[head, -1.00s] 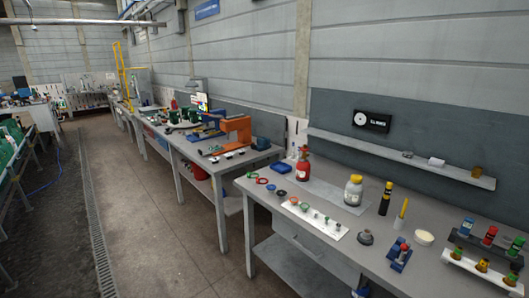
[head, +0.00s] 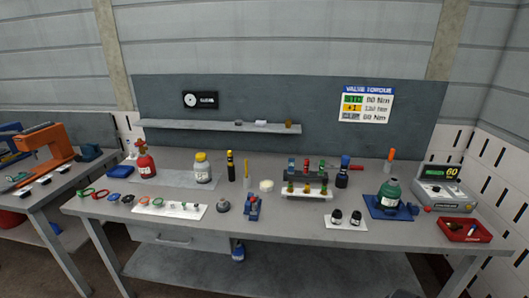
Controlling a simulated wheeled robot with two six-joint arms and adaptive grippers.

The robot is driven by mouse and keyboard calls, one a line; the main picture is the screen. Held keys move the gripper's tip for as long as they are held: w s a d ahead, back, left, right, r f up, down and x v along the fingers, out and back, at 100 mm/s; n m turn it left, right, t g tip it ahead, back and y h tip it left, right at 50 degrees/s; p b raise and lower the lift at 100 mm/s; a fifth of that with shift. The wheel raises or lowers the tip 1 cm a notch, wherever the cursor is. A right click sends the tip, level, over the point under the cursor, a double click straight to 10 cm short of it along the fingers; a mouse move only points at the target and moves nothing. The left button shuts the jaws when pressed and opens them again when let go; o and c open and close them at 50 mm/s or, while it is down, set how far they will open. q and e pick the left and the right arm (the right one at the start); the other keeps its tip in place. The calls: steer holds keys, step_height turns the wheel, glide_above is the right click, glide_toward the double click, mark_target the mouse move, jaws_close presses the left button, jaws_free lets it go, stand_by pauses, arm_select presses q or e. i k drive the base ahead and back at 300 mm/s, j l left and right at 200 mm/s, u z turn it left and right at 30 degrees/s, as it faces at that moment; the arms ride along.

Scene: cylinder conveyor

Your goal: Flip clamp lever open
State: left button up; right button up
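A blue clamp-like base (head: 376,211) sits at the right part of the workbench in the head view. A small green cylinder (head: 389,193) with a white label stands upright in or on it. A small red piece (head: 427,209) shows just right of the base; I cannot tell whether it is the clamp lever or how it is set. Another small blue fixture (head: 251,207) stands near the bench's front middle. Neither of my grippers is in view.
The grey workbench (head: 300,232) also holds a red cylinder (head: 145,160), a yellow-topped bottle (head: 203,168), a rack of valves (head: 307,190), a grey meter (head: 444,193) and a red tray (head: 463,230). An orange machine (head: 45,147) stands on the bench at left.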

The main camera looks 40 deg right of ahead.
mark_target(427, 208)
steer(key=l+z, duration=0.15)
steer(key=z, duration=2.5)
